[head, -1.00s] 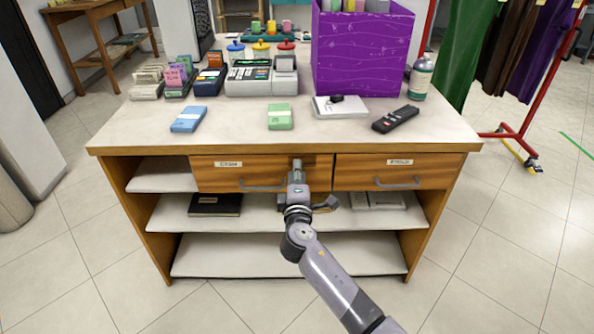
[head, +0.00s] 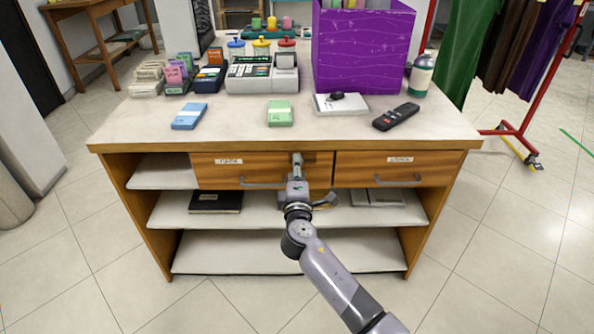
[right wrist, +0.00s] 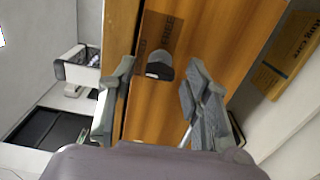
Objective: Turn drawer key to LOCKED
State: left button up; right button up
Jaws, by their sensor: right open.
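The left drawer, labelled CASH (head: 229,161), is shut in the desk front. In the right wrist view its wooden front (right wrist: 225,45) carries a dark plate (right wrist: 162,35) with small lettering, which I cannot read reliably. A dark key head with a grey face (right wrist: 159,66) stands at the plate's edge. My right gripper (head: 297,160) is in front of the drawer's right end and hides the key in the head view. In the right wrist view the right gripper (right wrist: 161,70) is open, one finger on each side of the key, with visible gaps. My left gripper is out of view.
The right drawer (head: 400,171) is shut. Both drawers have bar handles, the left one (head: 262,184) close beside my gripper. A black book (head: 215,202) lies on the shelf below. The counter holds a register (head: 249,75), a purple box (head: 362,50) and a remote (head: 396,117).

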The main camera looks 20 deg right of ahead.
jog(key=v, duration=1.2)
dwell(0.3)
